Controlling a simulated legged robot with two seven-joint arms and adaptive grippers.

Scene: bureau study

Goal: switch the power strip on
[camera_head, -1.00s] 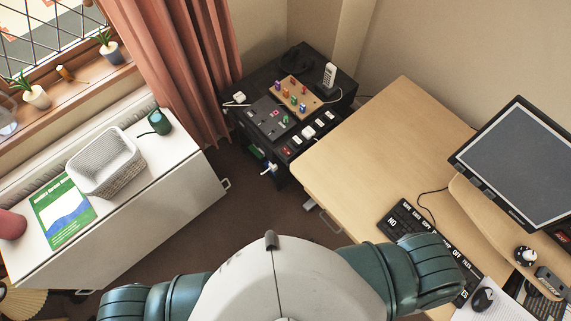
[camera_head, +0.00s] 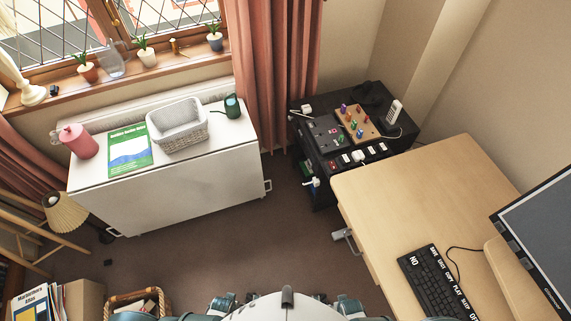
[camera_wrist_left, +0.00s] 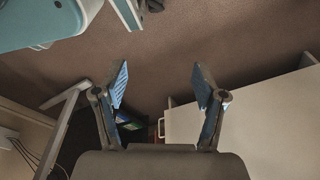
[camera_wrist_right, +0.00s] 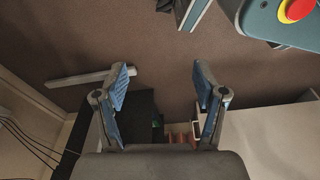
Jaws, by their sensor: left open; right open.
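The power strip (camera_head: 345,163) is a dark bar with white sockets along the front edge of the black cabinet top in the head view. A red switch (camera_head: 332,165) shows at its left end, and a white plug (camera_head: 357,156) sits in it. Whether the switch is lit is too small to tell. My left gripper (camera_wrist_left: 160,82) is open and empty over the floor in the left wrist view. My right gripper (camera_wrist_right: 163,82) is open and empty in the right wrist view. Both are well away from the strip, which I cannot make out in either wrist view.
The black cabinet (camera_head: 318,192) also bears a grey panel, a wooden pegboard (camera_head: 357,123) and a white phone (camera_head: 395,110). A wooden desk (camera_head: 425,185) stands close on its right. A white cabinet (camera_head: 190,190) is at left. Brown floor (camera_head: 240,245) is open between.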

